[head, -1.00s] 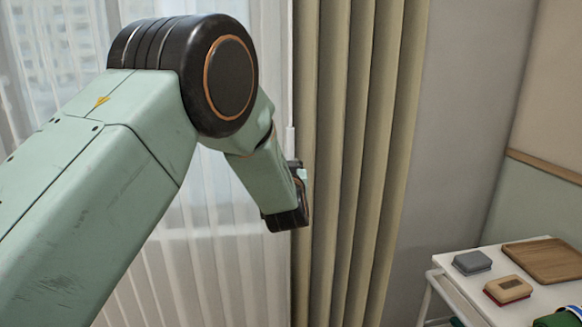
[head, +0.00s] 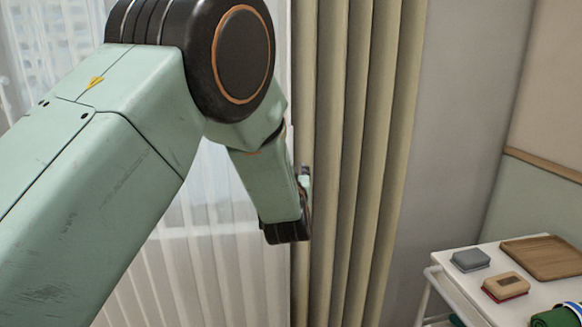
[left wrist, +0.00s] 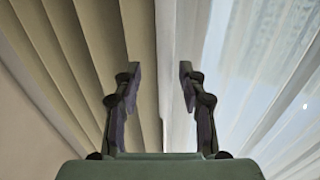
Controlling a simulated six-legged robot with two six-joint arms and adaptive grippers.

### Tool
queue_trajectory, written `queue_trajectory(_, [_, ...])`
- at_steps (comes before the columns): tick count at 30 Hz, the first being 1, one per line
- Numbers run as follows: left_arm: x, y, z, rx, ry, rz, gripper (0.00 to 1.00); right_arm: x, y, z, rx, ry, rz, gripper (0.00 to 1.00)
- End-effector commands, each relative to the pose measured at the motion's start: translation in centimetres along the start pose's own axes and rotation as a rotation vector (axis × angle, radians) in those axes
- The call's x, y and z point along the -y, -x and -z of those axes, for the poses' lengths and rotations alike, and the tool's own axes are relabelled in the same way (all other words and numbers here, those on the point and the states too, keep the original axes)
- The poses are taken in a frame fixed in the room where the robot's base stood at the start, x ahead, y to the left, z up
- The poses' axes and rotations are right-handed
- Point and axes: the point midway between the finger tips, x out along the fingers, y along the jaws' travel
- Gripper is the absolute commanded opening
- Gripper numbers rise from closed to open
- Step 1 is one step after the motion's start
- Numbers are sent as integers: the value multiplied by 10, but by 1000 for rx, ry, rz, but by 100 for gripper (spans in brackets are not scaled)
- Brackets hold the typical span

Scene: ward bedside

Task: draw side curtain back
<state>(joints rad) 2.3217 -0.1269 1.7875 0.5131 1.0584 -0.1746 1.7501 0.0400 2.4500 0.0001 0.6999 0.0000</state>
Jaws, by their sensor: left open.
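The beige side curtain (head: 360,150) hangs in deep vertical folds right of the window in the head view. It fills the left of the left wrist view (left wrist: 80,60). Its edge meets the white sheer curtain (head: 215,200). My left gripper (head: 303,185) is at this edge, mostly hidden behind my own wrist in the head view. In the left wrist view its two fingers (left wrist: 159,72) are apart, with the curtain's edge and a pale vertical strip showing between them. I cannot tell whether they touch the cloth. My right gripper is not in view.
A white bedside trolley (head: 455,297) stands at the lower right. It carries a wooden tray (head: 540,257), a grey block-like item (head: 470,260), a tan and red one (head: 505,286) and a green item (head: 555,317). Bare grey wall (head: 460,130) lies right of the curtain.

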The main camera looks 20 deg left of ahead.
Motion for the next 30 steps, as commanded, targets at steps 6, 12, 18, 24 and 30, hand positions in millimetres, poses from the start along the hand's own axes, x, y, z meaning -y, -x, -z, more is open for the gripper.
queue_trajectory(6, [-1,26,0,1,-3,-1,41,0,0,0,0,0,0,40])
queue_trajectory(12, [0,34,-1,1,-1,1,41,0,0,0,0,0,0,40])
queue_trajectory(18, [0,34,-1,1,-1,1,41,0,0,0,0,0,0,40])
queue_trajectory(24, [0,33,-1,1,1,1,41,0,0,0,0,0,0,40])
queue_trajectory(30, [-5,52,-49,164,-37,-79,41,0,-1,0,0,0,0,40])
